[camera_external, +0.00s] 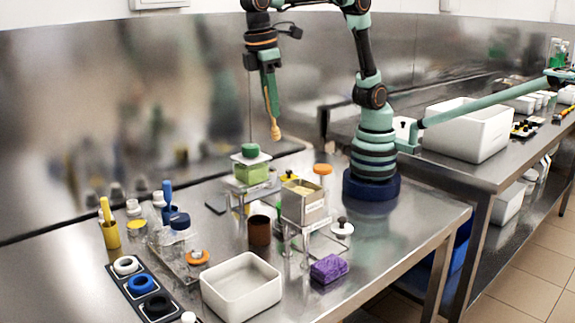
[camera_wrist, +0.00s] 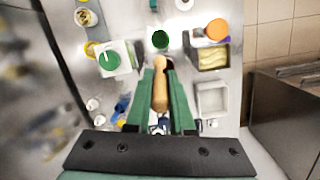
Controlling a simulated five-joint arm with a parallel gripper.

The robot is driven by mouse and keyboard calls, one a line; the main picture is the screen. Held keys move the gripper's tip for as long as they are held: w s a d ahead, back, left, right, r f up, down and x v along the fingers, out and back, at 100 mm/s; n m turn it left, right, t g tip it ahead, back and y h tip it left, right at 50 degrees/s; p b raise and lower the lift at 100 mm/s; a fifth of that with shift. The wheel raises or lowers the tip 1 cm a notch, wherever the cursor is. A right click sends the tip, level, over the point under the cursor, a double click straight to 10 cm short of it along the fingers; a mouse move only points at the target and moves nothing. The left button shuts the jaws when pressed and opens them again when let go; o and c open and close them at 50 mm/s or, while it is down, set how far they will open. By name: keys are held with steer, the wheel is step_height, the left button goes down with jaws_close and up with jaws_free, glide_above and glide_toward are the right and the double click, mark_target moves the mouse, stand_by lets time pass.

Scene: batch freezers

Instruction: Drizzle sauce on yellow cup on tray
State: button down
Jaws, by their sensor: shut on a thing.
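My gripper (camera_external: 268,90) is shut on a wooden dipper (camera_external: 275,128) with a rounded tip, which hangs downward in the air above the table. In the wrist view the dipper (camera_wrist: 160,88) lies between the green fingers of my gripper (camera_wrist: 162,72). A clear tray (camera_external: 187,270) holds jars and an orange ring near the left middle. I cannot tell which container holds sauce. A green container (camera_external: 250,173) and a metal tub (camera_external: 303,208) with pale yellow contents stand on raised stands.
A brown cup (camera_external: 259,231), a white bin (camera_external: 242,287) and a purple sponge (camera_external: 328,268) stand in front. A dark rack (camera_external: 133,293) holds white, blue and black rings. A metal wall runs behind the table. The front right of the table is clear.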

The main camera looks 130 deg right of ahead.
stand_by(0.3)
steer(key=w+f, duration=0.2)
steer(key=f, duration=0.9)
steer(key=w+f, duration=0.3)
steer(key=f, duration=0.7)
steer(key=shift+w+f, duration=0.25)
steer(key=shift+f, duration=0.1)
stand_by(0.9)
step_height(320, 180, up, 8)
stand_by(1.1)
steer(key=shift+r, duration=0.1)
